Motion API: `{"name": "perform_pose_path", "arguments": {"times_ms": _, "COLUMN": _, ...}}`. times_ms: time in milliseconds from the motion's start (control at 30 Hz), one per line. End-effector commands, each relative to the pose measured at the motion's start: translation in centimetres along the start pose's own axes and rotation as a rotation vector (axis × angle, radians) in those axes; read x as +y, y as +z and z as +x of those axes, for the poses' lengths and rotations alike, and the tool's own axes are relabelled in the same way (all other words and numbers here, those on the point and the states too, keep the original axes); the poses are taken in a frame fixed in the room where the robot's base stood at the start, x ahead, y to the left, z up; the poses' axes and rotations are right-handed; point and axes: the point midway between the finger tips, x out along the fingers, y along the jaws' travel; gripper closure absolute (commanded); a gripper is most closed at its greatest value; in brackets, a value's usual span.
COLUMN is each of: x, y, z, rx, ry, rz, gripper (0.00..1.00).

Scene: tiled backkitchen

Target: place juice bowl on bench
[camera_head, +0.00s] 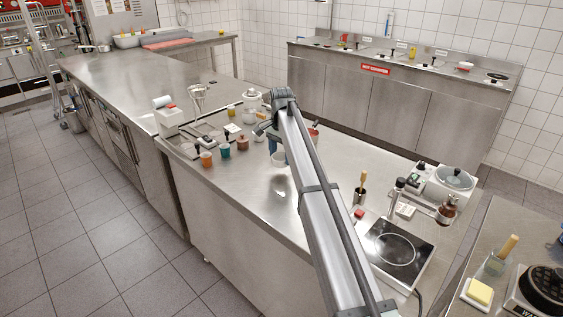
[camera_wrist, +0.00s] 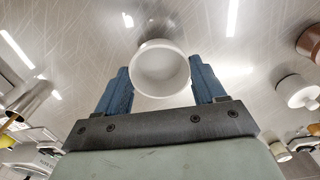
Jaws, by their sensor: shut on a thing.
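The juice bowl is a small round white bowl (camera_wrist: 161,72). In the wrist view it sits between the two blue fingers of my gripper (camera_wrist: 161,66), which are shut on it from both sides. In the head view the bowl (camera_head: 279,160) shows below my gripper (camera_head: 274,147), over the steel bench (camera_head: 262,197). The bowl looks about upright. The arm partly hides the gripper and the area behind it. I cannot tell whether the bowl touches the bench or is a little above it.
Small orange (camera_head: 206,159), teal (camera_head: 225,151) and brown (camera_head: 242,142) cups stand left of my gripper. A white dispenser (camera_head: 168,122) stands farther left. The bench front is clear.

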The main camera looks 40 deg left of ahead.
Motion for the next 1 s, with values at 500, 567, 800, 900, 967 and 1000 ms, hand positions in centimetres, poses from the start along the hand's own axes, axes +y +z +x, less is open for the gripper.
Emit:
{"name": "perform_pose_path", "arguments": {"times_ms": 500, "x": 0.0, "y": 0.0, "z": 3.3, "rx": 0.0, "ry": 0.0, "rz": 0.0, "gripper": 0.66}}
{"name": "perform_pose_path", "arguments": {"times_ms": 567, "x": 0.0, "y": 0.0, "z": 3.3, "rx": 0.0, "ry": 0.0, "rz": 0.0, "gripper": 0.66}}
{"name": "perform_pose_path", "arguments": {"times_ms": 800, "x": 0.0, "y": 0.0, "z": 3.6, "rx": 0.0, "ry": 0.0, "rz": 0.0, "gripper": 0.2}}
{"name": "perform_pose_path", "arguments": {"times_ms": 900, "x": 0.0, "y": 0.0, "z": 3.6, "rx": 0.0, "ry": 0.0, "rz": 0.0, "gripper": 0.11}}
{"name": "perform_pose_path", "arguments": {"times_ms": 967, "x": 0.0, "y": 0.0, "z": 3.6, "rx": 0.0, "ry": 0.0, "rz": 0.0, "gripper": 0.05}}
{"name": "perform_pose_path", "arguments": {"times_ms": 1000, "x": 0.0, "y": 0.0, "z": 3.6, "rx": 0.0, "ry": 0.0, "rz": 0.0, "gripper": 0.05}}
